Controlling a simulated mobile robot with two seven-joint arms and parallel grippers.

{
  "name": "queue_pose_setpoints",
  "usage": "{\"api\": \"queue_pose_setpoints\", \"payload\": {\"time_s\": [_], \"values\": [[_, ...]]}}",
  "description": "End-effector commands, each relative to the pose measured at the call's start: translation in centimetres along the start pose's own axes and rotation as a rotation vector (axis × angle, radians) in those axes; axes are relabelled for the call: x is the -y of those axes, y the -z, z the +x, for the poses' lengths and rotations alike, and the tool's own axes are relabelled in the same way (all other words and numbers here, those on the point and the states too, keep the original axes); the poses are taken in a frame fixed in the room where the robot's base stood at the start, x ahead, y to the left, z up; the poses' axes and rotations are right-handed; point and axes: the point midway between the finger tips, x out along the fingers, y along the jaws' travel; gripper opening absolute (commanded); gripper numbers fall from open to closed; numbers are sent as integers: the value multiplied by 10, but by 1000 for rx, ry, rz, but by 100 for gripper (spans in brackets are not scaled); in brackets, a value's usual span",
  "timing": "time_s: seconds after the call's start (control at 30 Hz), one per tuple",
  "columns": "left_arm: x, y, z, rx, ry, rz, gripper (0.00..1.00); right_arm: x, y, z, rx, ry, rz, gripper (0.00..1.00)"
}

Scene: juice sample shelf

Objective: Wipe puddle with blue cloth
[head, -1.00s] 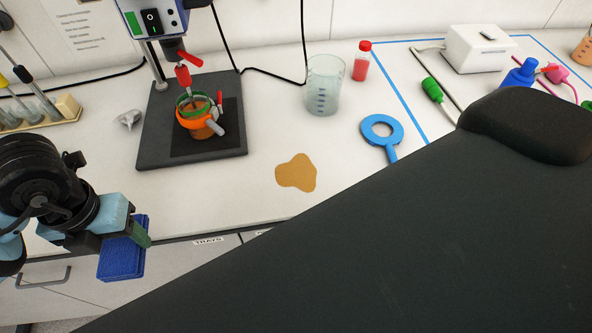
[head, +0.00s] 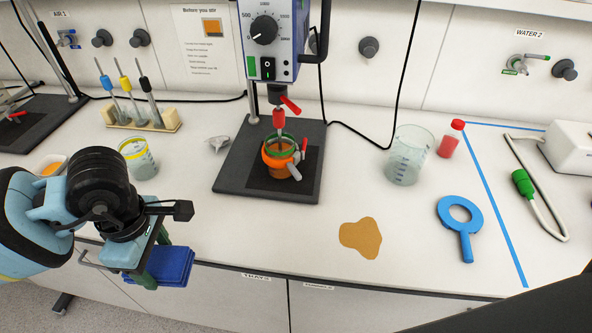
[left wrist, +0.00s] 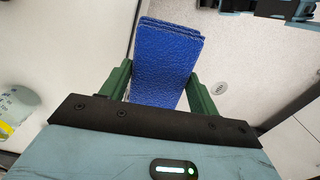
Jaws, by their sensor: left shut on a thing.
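The brown puddle (head: 361,238) lies flat on the white bench near its front edge, in the middle of the head view. The folded blue cloth (head: 172,266) is held by my left gripper (head: 155,262), in front of the bench's front edge and to the left of the puddle. In the left wrist view the cloth (left wrist: 166,62) sits between the two green fingers of my left gripper (left wrist: 163,85), which is shut on it. The cloth and the puddle are well apart.
A stirrer stand (head: 225,170) with an orange-clamped vessel (head: 283,163) stands behind the puddle to the left. A glass beaker (head: 408,157), a red bottle (head: 451,139) and a blue ring tool (head: 466,246) are to the right. The bench around the puddle is clear.

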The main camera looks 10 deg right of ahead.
Motion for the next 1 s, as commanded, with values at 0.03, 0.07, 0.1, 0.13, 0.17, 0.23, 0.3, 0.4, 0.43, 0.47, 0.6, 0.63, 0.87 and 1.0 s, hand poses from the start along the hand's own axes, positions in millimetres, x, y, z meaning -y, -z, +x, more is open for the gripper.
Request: {"api": "queue_pose_setpoints", "payload": {"time_s": [0.03,0.07,0.1,0.13,0.17,0.23,0.3,0.4,0.43,0.47,0.6,0.63,0.87,1.0], "values": [[1,3,0,0,0,84,43,0,0,0,0,0,1,36],[2,5,0,-1,0,139,43,0,0,0,-1,0,2,36],[2,7,0,-1,1,211,43,1,0,0,-1,0,3,36],[3,8,0,-1,1,266,43,1,0,0,-1,0,4,36],[3,10,0,-1,1,321,43,1,1,0,-1,0,5,36],[4,14,0,-1,1,447,43,2,1,0,-2,0,8,36],[6,17,0,-1,1,576,43,2,1,0,-2,-1,11,36],[8,22,0,-1,1,758,43,3,1,1,-3,-1,14,36],[8,23,0,-1,1,812,43,3,1,1,-3,-1,15,36],[9,25,0,-1,1,864,43,4,1,1,-3,-1,15,36],[11,30,0,-2,0,1088,43,4,2,1,-3,-1,15,36],[11,31,0,-2,0,1128,43,3,2,1,-3,-1,15,36],[13,36,0,-2,0,1322,43,3,1,1,-2,-1,12,36],[14,36,0,-2,0,1351,43,2,1,0,-2,0,6,36]]}}
